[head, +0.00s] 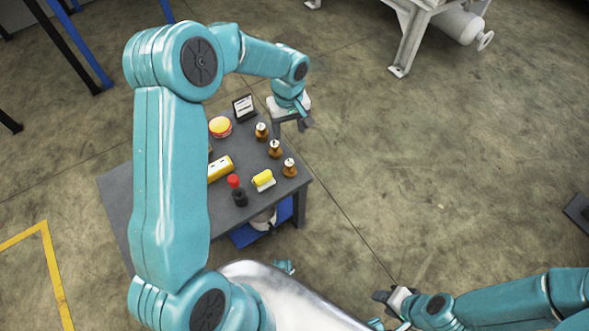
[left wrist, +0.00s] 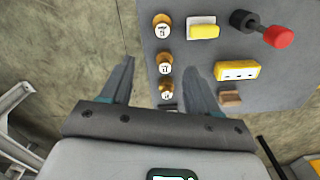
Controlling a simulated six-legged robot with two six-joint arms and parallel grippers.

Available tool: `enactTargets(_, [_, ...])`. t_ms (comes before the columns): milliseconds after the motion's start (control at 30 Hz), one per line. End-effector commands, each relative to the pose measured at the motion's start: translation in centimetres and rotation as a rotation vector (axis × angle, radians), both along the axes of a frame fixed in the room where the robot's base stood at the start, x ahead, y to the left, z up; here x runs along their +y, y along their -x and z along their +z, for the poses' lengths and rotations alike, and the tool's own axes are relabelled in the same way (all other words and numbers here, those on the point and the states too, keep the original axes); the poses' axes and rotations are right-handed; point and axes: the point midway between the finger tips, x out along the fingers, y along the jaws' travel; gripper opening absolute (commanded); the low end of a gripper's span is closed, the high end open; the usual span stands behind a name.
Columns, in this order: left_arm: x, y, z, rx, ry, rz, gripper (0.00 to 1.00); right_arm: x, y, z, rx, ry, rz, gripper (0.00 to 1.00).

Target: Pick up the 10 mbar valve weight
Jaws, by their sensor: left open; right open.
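Three brass weights with white labelled tops stand in a row along the table's edge: the far one (head: 261,131), the middle one (head: 274,149) and the near one (head: 289,168). I cannot read which is the 10 mbar weight. My left gripper (head: 306,122) is open and empty, just off the table edge beside the far weight. In the left wrist view, the far weight (left wrist: 166,91) and middle weight (left wrist: 165,62) appear between the spread fingers (left wrist: 160,64); the near weight (left wrist: 162,26) lies beyond the tips. My right gripper (head: 388,296) is open and empty, away from the table.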

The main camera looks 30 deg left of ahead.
Motion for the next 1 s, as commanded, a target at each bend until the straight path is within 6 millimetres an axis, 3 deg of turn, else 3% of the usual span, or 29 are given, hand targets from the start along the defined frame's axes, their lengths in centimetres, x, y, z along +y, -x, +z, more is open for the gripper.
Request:
enactTargets(33, [0.2, 0.1, -0.7, -0.003, -0.001, 0.004, 0.61, 0.0, 0.0, -0.9, 0.000, 0.000, 0.000, 0.43])
enactTargets(233, [0.3, 0.4, -2.6, 0.000, 0.000, 0.009, 0.61, 0.0, 0.0, -1.4, 0.000, 0.000, 0.000, 0.43])
enactTargets(600, [0.2, 0.3, -10.7, -0.001, 0.000, 0.009, 0.61, 0.0, 0.0, -2.7, 0.000, 0.000, 0.000, 0.43])
enactTargets(867, [0.2, 0.1, -12.4, -0.003, 0.000, 0.005, 0.61, 0.0, 0.0, -3.0, 0.000, 0.000, 0.000, 0.43])
enactTargets(1000, [0.0, 0.4, -14.3, 0.000, 0.000, 0.006, 0.61, 0.0, 0.0, -3.4, 0.000, 0.000, 0.000, 0.43])
